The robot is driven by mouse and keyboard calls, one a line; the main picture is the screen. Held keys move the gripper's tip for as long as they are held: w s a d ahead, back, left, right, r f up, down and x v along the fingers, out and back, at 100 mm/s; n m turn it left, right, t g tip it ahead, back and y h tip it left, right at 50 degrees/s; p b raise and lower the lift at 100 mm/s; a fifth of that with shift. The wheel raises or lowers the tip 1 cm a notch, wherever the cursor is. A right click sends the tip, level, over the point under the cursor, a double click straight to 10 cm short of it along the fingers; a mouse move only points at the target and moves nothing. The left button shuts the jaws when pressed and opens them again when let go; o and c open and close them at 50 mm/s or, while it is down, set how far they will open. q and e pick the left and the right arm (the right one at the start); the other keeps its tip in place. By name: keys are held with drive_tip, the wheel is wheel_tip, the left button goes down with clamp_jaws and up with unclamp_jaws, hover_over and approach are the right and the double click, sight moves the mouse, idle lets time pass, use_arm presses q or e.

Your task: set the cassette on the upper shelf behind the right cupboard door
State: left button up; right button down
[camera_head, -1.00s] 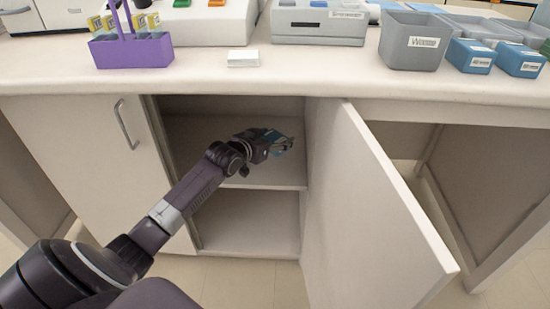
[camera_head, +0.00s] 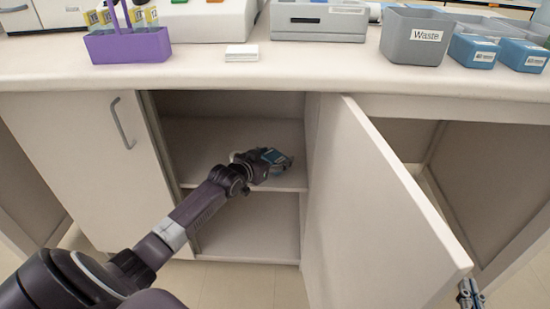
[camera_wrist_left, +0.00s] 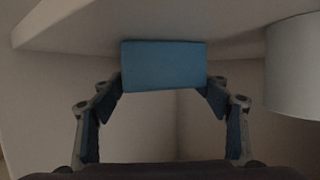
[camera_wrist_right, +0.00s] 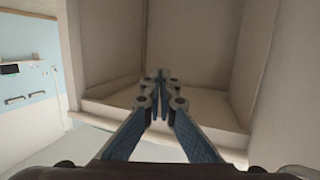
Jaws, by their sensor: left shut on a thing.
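My left gripper (camera_head: 280,163) is inside the open cupboard, at the level of the upper shelf (camera_head: 200,160). It is shut on the blue cassette (camera_head: 273,156). In the left wrist view the cassette (camera_wrist_left: 163,66) sits between the fingertips. I cannot tell whether it touches the shelf. The right cupboard door (camera_head: 375,200) stands wide open to the right. My right gripper (camera_head: 470,293) is at the lower right, beside the door's outer edge. In the right wrist view its fingertips (camera_wrist_right: 160,85) are together, with nothing seen between them.
The lower compartment (camera_head: 245,230) looks empty. The left cupboard door (camera_head: 90,170) is shut. On the counter above stand a purple rack (camera_head: 128,48), a white block (camera_head: 242,53), a grey waste bin (camera_head: 415,40) and blue boxes (camera_head: 522,55).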

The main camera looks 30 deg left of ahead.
use_arm(q)
drive_tip(key=o, duration=1.5)
